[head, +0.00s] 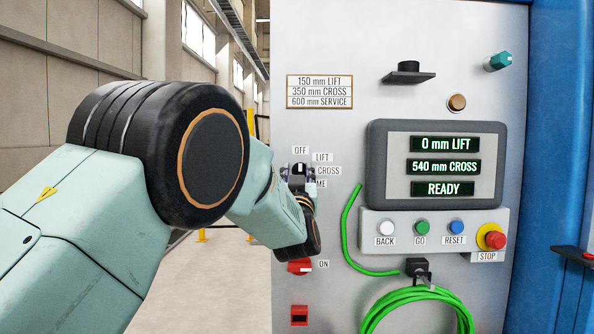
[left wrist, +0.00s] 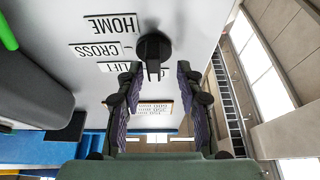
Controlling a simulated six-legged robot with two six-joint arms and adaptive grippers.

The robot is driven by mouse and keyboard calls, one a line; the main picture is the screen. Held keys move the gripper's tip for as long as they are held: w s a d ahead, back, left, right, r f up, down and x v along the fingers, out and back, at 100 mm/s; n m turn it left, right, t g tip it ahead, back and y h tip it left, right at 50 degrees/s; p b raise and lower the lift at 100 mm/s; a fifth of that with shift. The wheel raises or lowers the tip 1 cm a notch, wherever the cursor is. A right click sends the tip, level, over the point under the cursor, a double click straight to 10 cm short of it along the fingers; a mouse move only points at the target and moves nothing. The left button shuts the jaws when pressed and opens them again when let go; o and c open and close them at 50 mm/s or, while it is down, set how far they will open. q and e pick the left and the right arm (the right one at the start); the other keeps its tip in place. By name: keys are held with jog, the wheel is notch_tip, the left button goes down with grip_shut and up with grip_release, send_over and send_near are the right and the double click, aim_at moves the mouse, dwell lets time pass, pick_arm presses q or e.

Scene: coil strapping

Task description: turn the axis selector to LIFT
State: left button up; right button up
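The axis selector (head: 299,168) is a black knob on the grey panel, with OFF, LIFT, CROSS and a partly covered label around it. It also shows in the left wrist view (left wrist: 153,47), where HOME, CROSS and LIFT are upside down. Its handle points towards the OFF side, where the label is largely hidden. My left gripper (head: 298,174) is at the selector. In the left wrist view my left gripper (left wrist: 156,78) is open, one purple-padded finger on each side of the handle, with gaps showing. My right gripper is not in view.
The display (head: 436,165) reads 0 mm LIFT, 540 mm CROSS and READY. Below it are BACK, GO and RESET buttons and a red STOP button (head: 495,239). A red switch (head: 300,266) marked ON sits below my left gripper. A green cable (head: 415,300) hangs coiled lower right.

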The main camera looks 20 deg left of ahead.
pick_arm(q)
jog(key=shift+w+a+f, duration=0.1)
jog(key=shift+w+a, duration=0.05)
jog(key=shift+w, duration=0.35)
jog(key=shift+s+d, duration=0.2)
jog(key=shift+d, duration=0.4)
jog(key=shift+s+d+r, duration=0.15)
jog(key=shift+s+r, duration=0.05)
jog(key=shift+c, duration=0.6)
jog(key=shift+s, duration=0.15)
jog(key=shift+c, duration=0.9)
jog(key=shift+a, duration=0.45)
jog(key=shift+c, duration=1.3)
jog(key=shift+w+f, duration=0.1)
jog(key=shift+w, duration=0.1)
jog(key=shift+c, duration=0.9)
jog(key=shift+d, duration=0.2)
grip_shut()
